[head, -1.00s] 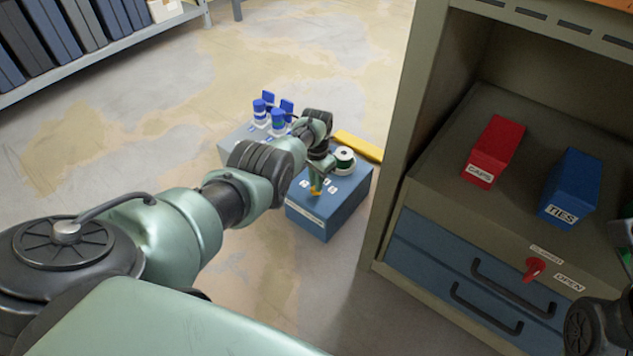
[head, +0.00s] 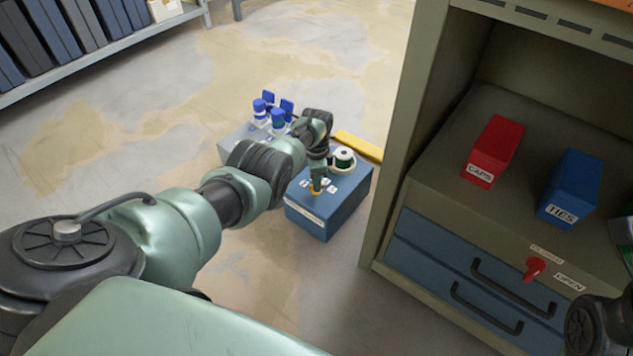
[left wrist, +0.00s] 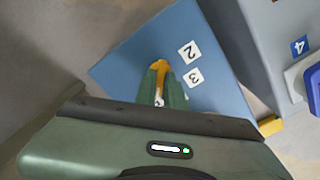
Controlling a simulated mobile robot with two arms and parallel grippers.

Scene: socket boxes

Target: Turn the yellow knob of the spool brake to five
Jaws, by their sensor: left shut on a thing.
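The spool brake is a blue box (head: 338,212) on the floor with a green-and-white spool (head: 344,160) on top. Its yellow knob (head: 314,193) is on the top face near the front, mostly hidden by my fingers. My left gripper (head: 317,184) points down and is shut on the knob. In the left wrist view the yellow knob (left wrist: 160,64) shows between the green fingers (left wrist: 160,84). Number labels 2 (left wrist: 188,52) and 3 (left wrist: 194,77) lie beside it; other labels are partly covered.
A grey box with blue-capped parts (head: 277,118) stands behind the blue box on the left. A yellow bar (head: 358,146) lies behind it. A cabinet (head: 398,160) with red (head: 495,150) and blue (head: 569,187) boxes stands at right. Open floor lies to the left.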

